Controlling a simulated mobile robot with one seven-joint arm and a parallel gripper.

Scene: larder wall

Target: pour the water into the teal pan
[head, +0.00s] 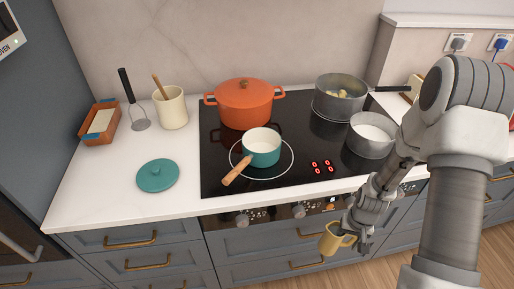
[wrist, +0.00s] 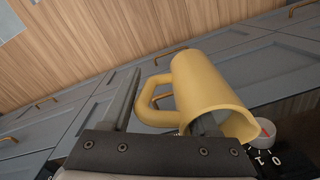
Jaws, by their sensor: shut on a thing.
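The teal pan (head: 262,155) stands on the black hob near its front, inside a marked ring. Its inside is pale and its wooden handle points to the front left. My gripper (head: 354,232) is shut on a yellow mug (head: 337,240) in front of the drawers, below the counter edge and to the right of the pan. In the wrist view the mug (wrist: 204,88) is tilted, its handle between my gripper's fingers (wrist: 165,100); one finger seems to show at its mouth. I cannot see water in the mug.
An orange lidded pot (head: 245,104), a grey pan (head: 340,98) and a grey pot (head: 371,137) crowd the hob (head: 215,170). A teal lid (head: 157,175) lies on the left counter. A utensil crock (head: 171,108) and terracotta dish (head: 100,124) stand behind it.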

